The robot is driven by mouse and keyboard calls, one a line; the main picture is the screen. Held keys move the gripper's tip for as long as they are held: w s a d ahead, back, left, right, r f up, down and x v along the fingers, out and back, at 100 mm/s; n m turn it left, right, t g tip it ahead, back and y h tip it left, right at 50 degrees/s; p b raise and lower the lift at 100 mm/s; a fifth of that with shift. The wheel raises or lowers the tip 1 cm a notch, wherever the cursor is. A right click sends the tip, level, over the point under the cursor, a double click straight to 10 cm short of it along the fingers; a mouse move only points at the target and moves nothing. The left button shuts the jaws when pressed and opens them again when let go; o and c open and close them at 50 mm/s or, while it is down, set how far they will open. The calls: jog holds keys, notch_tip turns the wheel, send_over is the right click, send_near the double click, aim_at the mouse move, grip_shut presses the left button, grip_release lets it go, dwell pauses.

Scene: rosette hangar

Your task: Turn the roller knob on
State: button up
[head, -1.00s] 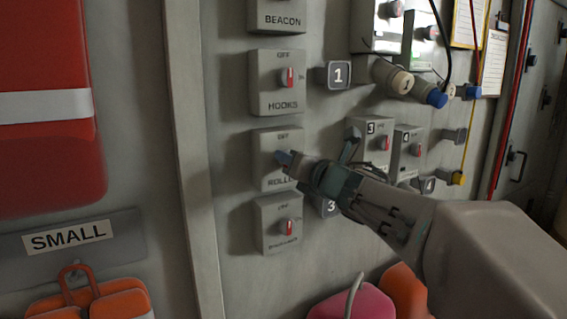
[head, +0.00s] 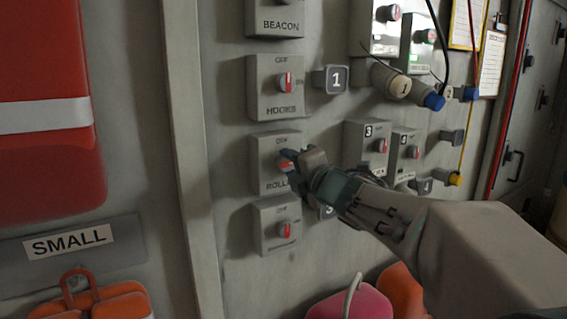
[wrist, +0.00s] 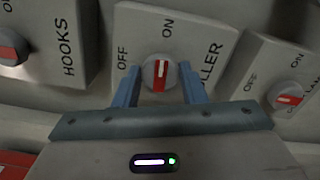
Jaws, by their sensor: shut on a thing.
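The ROLLER box (head: 262,178) is a pale grey wall box with OFF and ON marks, third down in the column of switch boxes. Its round knob with a red and white stripe (wrist: 158,72) shows between the blue fingers of my gripper (wrist: 159,88) in the wrist view. My gripper is shut on this knob. The stripe runs up and down in the wrist view, in line with the ON mark, while OFF is off to the left. In the head view my gripper (head: 288,160) partly covers the knob and the label.
The HOOKS box (head: 263,100) is above and another knob box (head: 264,228) is below, close to my gripper. Numbered boxes (head: 366,133) and plugs (head: 402,86) are on the wall to the right. Pink (head: 352,303) and orange things are low down.

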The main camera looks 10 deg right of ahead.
jog(key=shift+m, duration=0.6)
jog(key=o, duration=1)
jog(key=shift+p+v, duration=1.5)
jog(key=shift+v, duration=5.4)
